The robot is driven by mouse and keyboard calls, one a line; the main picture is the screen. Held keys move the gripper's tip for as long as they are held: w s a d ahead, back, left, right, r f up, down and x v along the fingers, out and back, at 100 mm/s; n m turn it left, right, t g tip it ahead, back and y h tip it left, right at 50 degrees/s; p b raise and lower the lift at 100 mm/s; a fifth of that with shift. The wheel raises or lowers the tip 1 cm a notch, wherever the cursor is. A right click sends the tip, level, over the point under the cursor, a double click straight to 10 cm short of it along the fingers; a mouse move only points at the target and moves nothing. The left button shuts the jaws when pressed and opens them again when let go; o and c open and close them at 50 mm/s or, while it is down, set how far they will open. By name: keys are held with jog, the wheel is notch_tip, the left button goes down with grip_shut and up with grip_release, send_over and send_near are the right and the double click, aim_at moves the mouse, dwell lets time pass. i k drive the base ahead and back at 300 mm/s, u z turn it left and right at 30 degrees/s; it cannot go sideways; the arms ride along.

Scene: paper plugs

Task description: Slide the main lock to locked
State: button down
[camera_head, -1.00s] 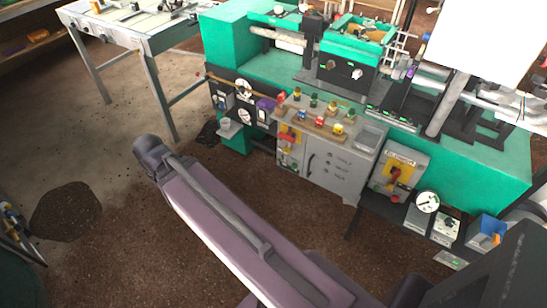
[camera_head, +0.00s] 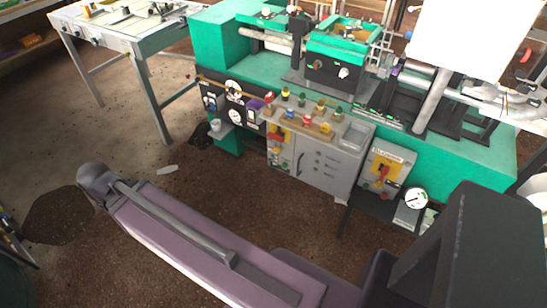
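A grey box with a yellow plate and a red handle (camera_head: 382,174) stands at the front right of the green machine (camera_head: 455,145). It may carry the main lock; its label and the lock itself are too small to make out. A second yellow and red panel (camera_head: 279,135) is on the left side of the grey control cabinet (camera_head: 318,165). My purple arm link (camera_head: 190,235) crosses the lower left, in front of the floor. My gripper is not in view.
A round gauge (camera_head: 415,198) sits right of the grey box. My dark arm part hides what lies right of it. A grey table (camera_head: 120,35) stands at the upper left. The floor (camera_head: 200,185) before the cabinet is mostly clear, with a small white scrap (camera_head: 167,169).

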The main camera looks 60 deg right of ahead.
aim_at(277, 148)
jog(key=u, duration=0.1)
jog(key=k, duration=1.45)
jog(key=z, duration=1.4)
jog(key=i, duration=1)
jog(key=u, duration=0.1)
